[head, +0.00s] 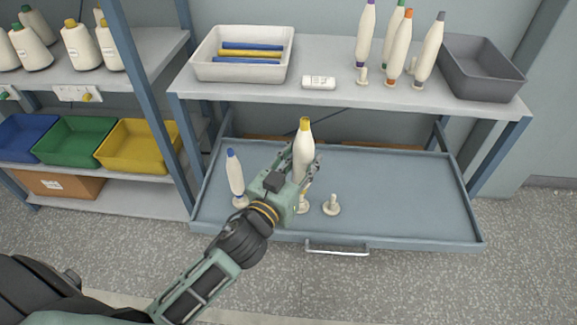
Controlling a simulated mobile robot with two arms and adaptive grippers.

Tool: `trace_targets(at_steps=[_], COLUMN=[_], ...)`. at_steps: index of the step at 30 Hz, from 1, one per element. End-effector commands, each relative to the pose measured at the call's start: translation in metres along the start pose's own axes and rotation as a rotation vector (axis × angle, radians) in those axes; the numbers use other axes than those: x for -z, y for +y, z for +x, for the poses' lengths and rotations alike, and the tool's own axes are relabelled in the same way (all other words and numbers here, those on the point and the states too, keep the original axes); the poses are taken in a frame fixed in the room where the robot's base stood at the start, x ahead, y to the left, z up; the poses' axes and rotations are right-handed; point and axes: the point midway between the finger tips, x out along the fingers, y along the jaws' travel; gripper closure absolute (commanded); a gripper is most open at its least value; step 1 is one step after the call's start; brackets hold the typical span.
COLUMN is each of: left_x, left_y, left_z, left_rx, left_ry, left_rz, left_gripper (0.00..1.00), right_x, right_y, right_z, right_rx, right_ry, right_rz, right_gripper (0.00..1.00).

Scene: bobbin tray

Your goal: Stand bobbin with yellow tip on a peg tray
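The yellow-tipped bobbin (304,155) stands upright over the blue-grey peg tray (400,200). My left gripper (303,173) reaches in from the lower left with its fingers around the bobbin's lower body, shut on it. The bobbin's lower end is partly hidden by the gripper. A peg (304,206) shows just below it, partly covered by the gripper; I cannot tell whether the bobbin touches it. A bare peg (331,205) stands just to the right. A blue-tipped bobbin (235,172) stands on a peg at the tray's left. My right gripper is out of view.
The tray has a front handle (337,248) and a clear right half. The shelf above holds a white bin (207,68), several bobbins (398,50) and a grey bin (480,82). A blue post (150,100) rises at left, beside a rack with coloured bins (75,150).

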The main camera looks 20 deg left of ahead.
Motion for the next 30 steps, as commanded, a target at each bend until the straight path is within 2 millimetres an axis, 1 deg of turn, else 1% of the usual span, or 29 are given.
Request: trace_targets(at_steps=[1,3,9,12,16,21,26,30], left_x=[-0.027,-0.047,-0.098,-0.118,-0.135,-0.145,-0.146,-0.149], left_y=[-0.002,-0.005,-0.018,-0.027,-0.038,-0.048,-0.051,-0.051], left_z=[0.013,0.029,0.075,0.095,0.117,0.133,0.137,0.137], left_rx=[-0.009,-0.021,-0.045,-0.050,-0.052,-0.051,-0.051,-0.050], left_ry=[0.003,0.002,0.002,0.002,0.003,0.004,0.004,0.004], left_rz=[0.004,0.006,0.009,0.008,0.007,0.004,0.001,0.002], left_gripper=[0.93,0.93,0.93,0.93,0.93,0.93,0.93,0.93], right_x=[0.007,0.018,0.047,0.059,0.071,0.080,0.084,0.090], right_y=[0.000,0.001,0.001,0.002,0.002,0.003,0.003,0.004], right_z=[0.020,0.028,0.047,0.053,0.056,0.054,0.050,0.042], right_rx=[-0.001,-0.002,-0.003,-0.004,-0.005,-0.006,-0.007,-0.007], right_ry=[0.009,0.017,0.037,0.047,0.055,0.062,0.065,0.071], right_rz=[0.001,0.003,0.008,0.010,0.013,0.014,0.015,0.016], right_gripper=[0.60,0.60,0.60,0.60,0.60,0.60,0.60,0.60])
